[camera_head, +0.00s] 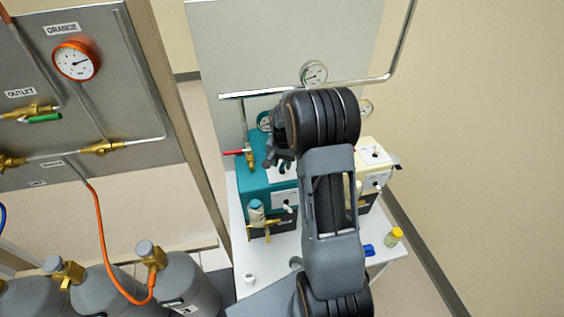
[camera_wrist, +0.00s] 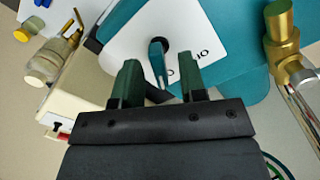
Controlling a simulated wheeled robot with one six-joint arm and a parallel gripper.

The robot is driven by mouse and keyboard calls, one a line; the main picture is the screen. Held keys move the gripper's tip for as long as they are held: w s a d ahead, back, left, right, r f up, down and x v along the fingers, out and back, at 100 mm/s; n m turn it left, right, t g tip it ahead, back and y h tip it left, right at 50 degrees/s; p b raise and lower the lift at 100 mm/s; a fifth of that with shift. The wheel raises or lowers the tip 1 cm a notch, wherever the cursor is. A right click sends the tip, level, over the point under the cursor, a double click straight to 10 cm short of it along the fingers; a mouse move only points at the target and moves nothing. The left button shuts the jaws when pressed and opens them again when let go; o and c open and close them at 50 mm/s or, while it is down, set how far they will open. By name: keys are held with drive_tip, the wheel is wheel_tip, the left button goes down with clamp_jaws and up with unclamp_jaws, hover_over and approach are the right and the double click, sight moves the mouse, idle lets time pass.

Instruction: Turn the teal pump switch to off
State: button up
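The teal pump (camera_head: 254,186) stands on the white table, partly hidden by my arm. In the wrist view its teal face (camera_wrist: 232,40) carries a white plate (camera_wrist: 195,25). The switch (camera_wrist: 157,58) is a small teal lever on a dark round pivot on this plate, with dark marks to its right. Its free end points down toward my gripper (camera_wrist: 160,78). The two dark green fingers stand apart, one on each side of the lever's end, with gaps on both sides. In the head view my gripper (camera_head: 274,160) is at the pump's top, its fingertips hard to make out.
A cream pump (camera_head: 374,153) stands right of the teal one. A brass fitting (camera_wrist: 282,40) is close at the right in the wrist view. A yellow-capped jar (camera_head: 393,237) and a blue item (camera_head: 369,250) lie at the table's front. Gas cylinders (camera_head: 185,285) stand lower left.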

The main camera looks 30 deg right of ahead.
clamp_jaws()
drive_tip(key=shift+n, duration=0.3)
drive_tip(key=shift+n+b, duration=0.55)
drive_tip(key=shift+n, duration=0.45)
drive_tip(key=shift+n+b, duration=0.4)
drive_tip(key=shift+n, duration=1.1)
unclamp_jaws()
